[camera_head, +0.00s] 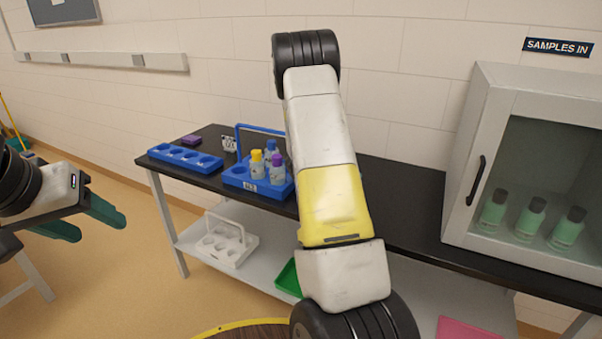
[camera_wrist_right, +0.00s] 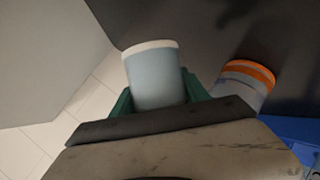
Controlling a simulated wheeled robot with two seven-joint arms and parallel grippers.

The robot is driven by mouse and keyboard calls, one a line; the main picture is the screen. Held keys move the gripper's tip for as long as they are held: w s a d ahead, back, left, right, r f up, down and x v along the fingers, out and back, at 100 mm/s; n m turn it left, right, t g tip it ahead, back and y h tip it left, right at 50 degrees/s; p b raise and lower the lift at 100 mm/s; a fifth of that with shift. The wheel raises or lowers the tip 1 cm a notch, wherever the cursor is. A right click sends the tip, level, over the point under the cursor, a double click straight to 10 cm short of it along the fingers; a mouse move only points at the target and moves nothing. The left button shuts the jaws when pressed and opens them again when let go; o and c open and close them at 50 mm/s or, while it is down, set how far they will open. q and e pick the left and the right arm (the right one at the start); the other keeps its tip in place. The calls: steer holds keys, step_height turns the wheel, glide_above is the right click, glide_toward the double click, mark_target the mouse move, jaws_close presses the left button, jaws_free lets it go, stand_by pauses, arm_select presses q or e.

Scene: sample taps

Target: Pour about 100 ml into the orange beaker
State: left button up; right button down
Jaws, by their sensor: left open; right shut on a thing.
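The orange beaker (camera_wrist_right: 248,73), clear with an orange rim band, stands on the dark bench top to the right of my right gripper in the right wrist view. My right gripper (camera_wrist_right: 158,97) has its green fingers shut on a pale blue-grey container (camera_wrist_right: 155,75) with a white rim. The container and the orange beaker appear apart. I cannot tell the container's contents or tilt. In the head view my right arm hides the right gripper, and neither vessel shows. My left gripper (camera_head: 100,228) is open and empty, left of the bench.
A blue carrier (camera_head: 238,182) with several capped bottles and a blue rack (camera_head: 186,158) stand on the black bench (camera_head: 410,196). A white cabinet (camera_head: 463,150) holding green bottles stands at the right. A white carrier (camera_head: 222,245) and green tray (camera_head: 288,279) are on the lower shelf.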

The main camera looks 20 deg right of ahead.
steer(key=shift+s+d+f+g, duration=0.15)
steer(key=shift+f+g, duration=0.15)
steer(key=shift+f, duration=0.15)
stand_by(0.4)
steer(key=shift+s+r+n+g+h+p, duration=0.25)
steer(key=shift+r+n+g+h+p, duration=0.15)
steer(key=shift+r+n+p, duration=0.25)
stand_by(1.1)
steer(key=shift+s+d+f+n+g+h+p, duration=0.2)
steer(key=shift+n+g+h+p, duration=0.15)
steer(key=shift+n, duration=0.2)
stand_by(1.3)
steer(key=shift+w+a+r+n+g+h+p, duration=0.15)
steer(key=shift+r+n+g+h+p, duration=0.15)
steer(key=shift+r, duration=0.2)
steer(key=shift+w+a+r+n+g+h+p, duration=0.15)
steer(key=shift+r+n+g+p, duration=0.1)
steer(key=shift+r+n, duration=0.2)
stand_by(2.6)
